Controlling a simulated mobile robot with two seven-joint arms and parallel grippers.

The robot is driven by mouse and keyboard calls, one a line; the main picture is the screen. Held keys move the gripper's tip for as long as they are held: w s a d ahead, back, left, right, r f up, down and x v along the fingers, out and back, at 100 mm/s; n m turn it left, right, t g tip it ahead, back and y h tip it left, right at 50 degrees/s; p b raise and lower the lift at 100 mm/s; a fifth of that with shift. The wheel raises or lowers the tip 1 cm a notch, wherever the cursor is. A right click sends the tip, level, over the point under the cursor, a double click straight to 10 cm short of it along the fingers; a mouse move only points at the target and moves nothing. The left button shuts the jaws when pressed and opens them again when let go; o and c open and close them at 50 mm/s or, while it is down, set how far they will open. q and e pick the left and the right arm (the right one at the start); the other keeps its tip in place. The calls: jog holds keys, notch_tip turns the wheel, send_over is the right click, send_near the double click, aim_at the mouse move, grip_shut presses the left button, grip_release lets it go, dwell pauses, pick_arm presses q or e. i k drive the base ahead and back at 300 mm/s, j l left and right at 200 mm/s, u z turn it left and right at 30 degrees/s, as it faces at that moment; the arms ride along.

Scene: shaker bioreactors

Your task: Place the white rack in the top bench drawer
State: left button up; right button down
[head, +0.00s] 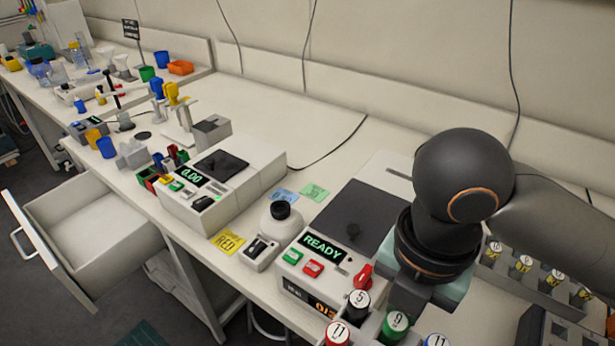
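The bench drawer (75,267) at the left is pulled out, and its visible inside is empty. A pale rack (367,331) at the bottom edge holds several bottles with numbered black, green, red and blue caps; much of it is cut off or covered. I cannot tell whether this is the white rack. The arm from the right ends in my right gripper (415,298), pointing down just behind these caps. Its fingertips are hidden, so I cannot tell whether it is open or touching the rack. My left gripper is out of view.
A grey rack of numbered vials (545,293) stands at the right. Floor shows beyond the drawer.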

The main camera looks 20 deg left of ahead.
aim_at(114, 236)
jog(key=k+j, duration=0.75)
jog(key=j, duration=0.15)
